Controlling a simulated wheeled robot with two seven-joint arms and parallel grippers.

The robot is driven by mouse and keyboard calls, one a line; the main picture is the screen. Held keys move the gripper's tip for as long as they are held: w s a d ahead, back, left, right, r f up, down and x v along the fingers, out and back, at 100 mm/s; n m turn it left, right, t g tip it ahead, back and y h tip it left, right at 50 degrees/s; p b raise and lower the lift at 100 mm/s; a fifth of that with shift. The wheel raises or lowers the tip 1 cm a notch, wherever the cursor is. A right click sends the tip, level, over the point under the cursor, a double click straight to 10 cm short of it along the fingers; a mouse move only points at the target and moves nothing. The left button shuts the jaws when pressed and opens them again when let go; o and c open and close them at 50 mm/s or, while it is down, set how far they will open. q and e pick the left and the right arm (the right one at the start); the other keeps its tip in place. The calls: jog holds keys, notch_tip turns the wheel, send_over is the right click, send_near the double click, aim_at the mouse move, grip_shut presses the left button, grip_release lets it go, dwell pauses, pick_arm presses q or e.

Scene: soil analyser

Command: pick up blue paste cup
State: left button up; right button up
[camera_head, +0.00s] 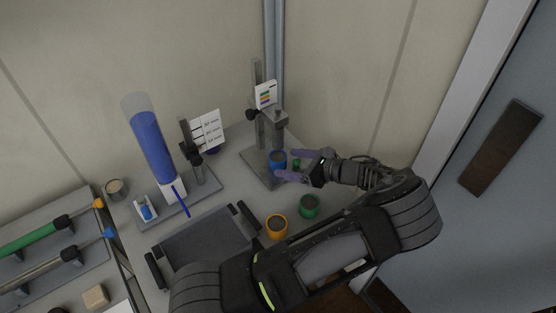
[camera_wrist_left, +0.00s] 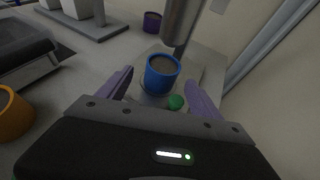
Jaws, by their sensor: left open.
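The blue paste cup (camera_head: 277,163) stands upright on the grey base of the stand at the back corner of the bench, filled with dark paste. In the left wrist view the blue cup (camera_wrist_left: 161,82) is just ahead of and between the fingertips. My left gripper (camera_head: 291,165) is open, its purple fingers reaching in from the right toward the cup. In the wrist view both fingers of the gripper (camera_wrist_left: 160,80) are spread wide, with a gap on each side of the cup. My right gripper is not in view.
A metal cylinder (camera_wrist_left: 182,22) on the stand is close behind the cup. An orange cup (camera_head: 276,228) and a green cup (camera_head: 309,207) stand nearer the front. A purple cup (camera_wrist_left: 152,22) is farther back.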

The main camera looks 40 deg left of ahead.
aim_at(278, 159)
pick_arm(q)
jog(key=x, duration=0.1)
jog(key=p+x, duration=0.1)
jog(key=x, duration=0.2)
jog(key=shift+a+r+p, duration=0.2)
jog(key=shift+a+p, duration=0.1)
jog(key=shift+p, duration=0.05)
jog(key=shift+a+f, duration=0.2)
jog(key=shift+a, duration=0.05)
grip_shut()
dwell(0.7)
